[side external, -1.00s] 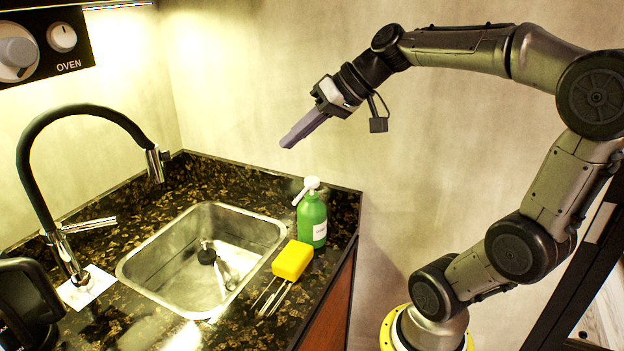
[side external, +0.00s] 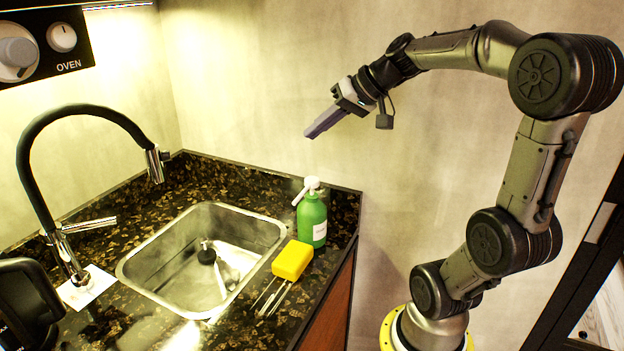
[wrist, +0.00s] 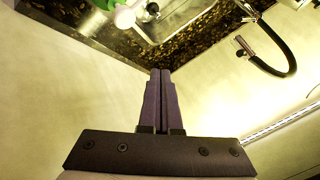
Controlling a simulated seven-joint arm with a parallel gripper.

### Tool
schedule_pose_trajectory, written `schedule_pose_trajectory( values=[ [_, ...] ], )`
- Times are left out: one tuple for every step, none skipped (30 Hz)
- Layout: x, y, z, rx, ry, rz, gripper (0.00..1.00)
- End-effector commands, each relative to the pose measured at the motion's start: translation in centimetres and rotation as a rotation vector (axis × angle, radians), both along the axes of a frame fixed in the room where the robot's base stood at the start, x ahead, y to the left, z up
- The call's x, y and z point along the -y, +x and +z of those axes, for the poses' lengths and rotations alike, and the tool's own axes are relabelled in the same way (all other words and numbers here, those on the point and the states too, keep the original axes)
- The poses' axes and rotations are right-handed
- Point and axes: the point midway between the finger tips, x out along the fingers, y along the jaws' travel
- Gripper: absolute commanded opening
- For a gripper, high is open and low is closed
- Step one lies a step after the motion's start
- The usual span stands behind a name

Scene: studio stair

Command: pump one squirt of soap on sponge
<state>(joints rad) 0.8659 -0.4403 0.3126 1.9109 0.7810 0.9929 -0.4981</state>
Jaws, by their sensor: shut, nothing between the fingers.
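A green soap bottle (side external: 312,222) with a white pump head (side external: 311,184) stands upright on the dark counter, right of the sink. The pump's spout points left. A yellow sponge (side external: 292,260) lies in front of the bottle, on a small metal rack (side external: 270,297). My gripper (side external: 308,135) is shut and empty, in the air above the pump head and apart from it. In the wrist view my shut fingers (wrist: 161,72) point toward the counter, and the white pump head (wrist: 124,17) shows at the top left. The sponge is not visible in the wrist view.
The steel sink (side external: 150,281) lies left of the sponge, with a tall black faucet (side external: 30,150) behind its left side. The counter (side external: 250,186) ends at its right edge close to the bottle. A bare wall stands behind. The air around my gripper is clear.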

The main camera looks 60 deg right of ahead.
Motion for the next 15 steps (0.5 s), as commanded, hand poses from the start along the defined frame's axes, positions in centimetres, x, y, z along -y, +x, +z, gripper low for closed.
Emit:
schedule_pose_trajectory(
  values=[
    [-0.1,0.0,-0.6,-0.002,0.002,0.0,0.0],
    [-0.1,0.0,-0.9,-0.001,0.002,0.001,0.0],
    [-0.1,0.0,-1.4,-0.001,0.003,0.0,0.0],
    [-0.1,-0.1,-1.9,-0.002,0.003,0.0,0.0],
    [-0.1,-0.1,-2.3,-0.002,0.003,0.0,0.0],
    [-0.1,-0.1,-2.8,-0.002,0.002,0.0,0.0],
    [-0.1,0.0,-3.2,-0.001,0.003,0.0,0.0],
    [-0.1,0.0,-3.6,-0.002,0.003,0.001,0.0],
    [-0.1,0.0,-4.1,-0.002,0.002,0.0,0.0],
    [-0.1,0.0,-4.5,-0.002,0.002,0.0,0.0],
    [-0.1,-0.1,-4.9,-0.001,0.003,0.0,0.0],
    [-0.1,-0.1,-5.4,-0.002,0.002,-0.001,0.0],
    [-0.1,0.0,-5.7,-0.002,0.002,0.0,0.0],
    [-0.1,0.0,-6.0,-0.001,0.002,0.001,0.0],
    [-0.1,0.0,-6.4,-0.001,0.003,0.0,0.0]
  ],
)
